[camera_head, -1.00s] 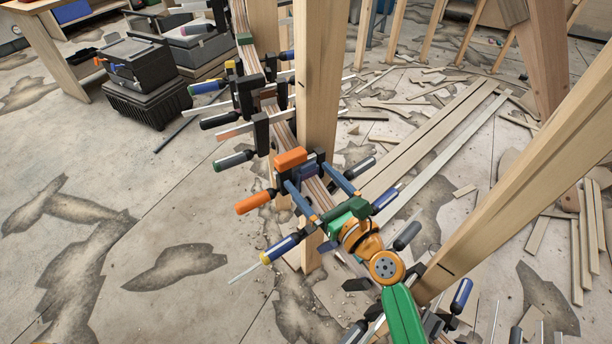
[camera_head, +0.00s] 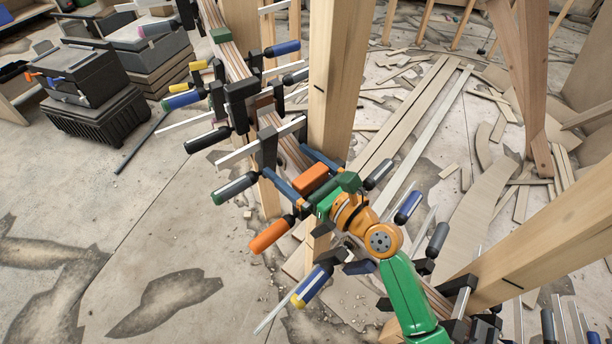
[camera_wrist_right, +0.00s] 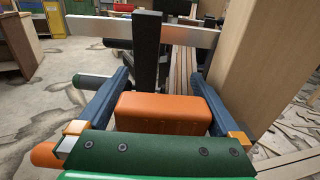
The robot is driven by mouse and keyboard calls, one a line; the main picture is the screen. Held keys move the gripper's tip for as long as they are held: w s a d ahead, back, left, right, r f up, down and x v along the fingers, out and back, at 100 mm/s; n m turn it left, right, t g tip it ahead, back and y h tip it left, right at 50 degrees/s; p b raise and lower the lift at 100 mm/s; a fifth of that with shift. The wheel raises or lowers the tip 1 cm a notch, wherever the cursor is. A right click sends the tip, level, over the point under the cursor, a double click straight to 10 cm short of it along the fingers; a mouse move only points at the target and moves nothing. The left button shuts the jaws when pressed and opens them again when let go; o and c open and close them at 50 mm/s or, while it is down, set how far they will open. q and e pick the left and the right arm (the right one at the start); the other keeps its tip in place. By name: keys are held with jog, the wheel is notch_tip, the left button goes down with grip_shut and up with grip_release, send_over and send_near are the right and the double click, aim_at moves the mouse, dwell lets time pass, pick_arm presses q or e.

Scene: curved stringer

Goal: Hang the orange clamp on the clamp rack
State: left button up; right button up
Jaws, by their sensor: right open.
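The orange clamp (camera_head: 312,179) sits on the curved stringer, with its orange handle (camera_head: 270,235) sticking out to the lower left. My right gripper (camera_head: 288,164) is open, its two blue fingers on either side of the clamp's orange block. In the right wrist view the block (camera_wrist_right: 163,113) lies between the spread fingers (camera_wrist_right: 158,76), with a visible gap at least on the left. The far part of the clamp is hidden behind the block. My left gripper is not in view. I cannot make out the clamp rack.
The laminated stringer (camera_head: 226,50) carries several other clamps close by, including a dark one (camera_head: 266,147) just beyond the orange one. A wooden post (camera_head: 338,80) stands close to the right of the gripper. Black toolboxes (camera_head: 78,75) stand at the back left. Open floor lies left.

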jog(key=shift+s+d+r, duration=0.1)
jog(key=shift+s+d, duration=0.1)
jog(key=shift+d, duration=0.15)
jog(key=shift+s+d+r, duration=0.15)
jog(key=shift+s+d, duration=0.15)
jog(key=shift+d, duration=0.05)
jog(key=c, duration=0.3)
jog(key=shift+d, duration=0.15)
jog(key=c, duration=0.4)
jog(key=shift+w+a, duration=0.1)
jog(key=shift+a, duration=0.15)
jog(key=c, duration=0.7)
grip_shut()
jog(key=shift+r, duration=0.1)
